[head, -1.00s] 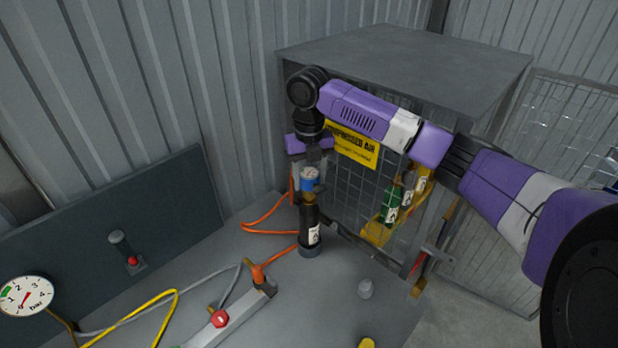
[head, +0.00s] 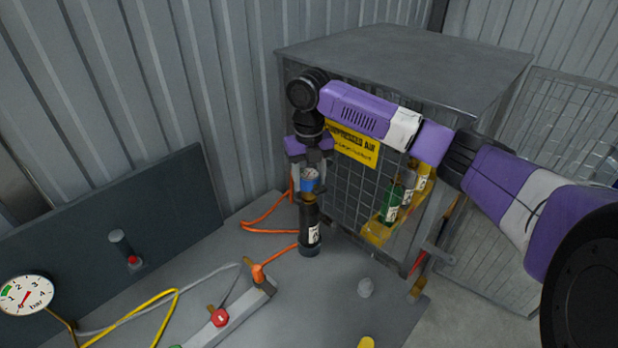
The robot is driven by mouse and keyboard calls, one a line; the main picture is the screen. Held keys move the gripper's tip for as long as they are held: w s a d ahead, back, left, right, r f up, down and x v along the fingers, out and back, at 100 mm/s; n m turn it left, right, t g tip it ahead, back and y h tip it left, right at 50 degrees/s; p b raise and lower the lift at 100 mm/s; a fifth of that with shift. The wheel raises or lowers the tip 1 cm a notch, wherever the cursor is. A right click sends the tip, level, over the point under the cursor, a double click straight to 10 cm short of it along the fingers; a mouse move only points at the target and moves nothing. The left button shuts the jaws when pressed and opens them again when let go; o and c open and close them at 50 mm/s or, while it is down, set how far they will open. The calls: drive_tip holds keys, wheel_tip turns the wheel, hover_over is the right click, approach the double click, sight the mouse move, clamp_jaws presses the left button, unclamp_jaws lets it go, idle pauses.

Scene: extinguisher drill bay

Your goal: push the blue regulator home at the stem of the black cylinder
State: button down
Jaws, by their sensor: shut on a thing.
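The black cylinder (head: 309,232) stands upright on the grey bench, with a white label on its side. The blue regulator (head: 309,184) sits at its top, over the brass-coloured stem (head: 309,198). My gripper (head: 309,173) points straight down from above and is shut on the regulator. The regulator looks upright and in line with the cylinder. Whether it is fully seated on the stem cannot be told at this size, and the fingers hide part of it.
A mesh cage (head: 350,200) with a yellow sign and several bottles stands close behind and right. An orange hose (head: 268,222) loops left of the cylinder. A manifold with a red knob (head: 220,317) and a pressure gauge (head: 26,296) are at the front left.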

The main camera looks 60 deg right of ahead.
drive_tip(key=shift+f, duration=0.4)
idle(0.3)
drive_tip(key=c, duration=0.6)
unclamp_jaws()
drive_tip(key=shift+r+b, duration=0.7)
drive_tip(key=shift+r, duration=3.2)
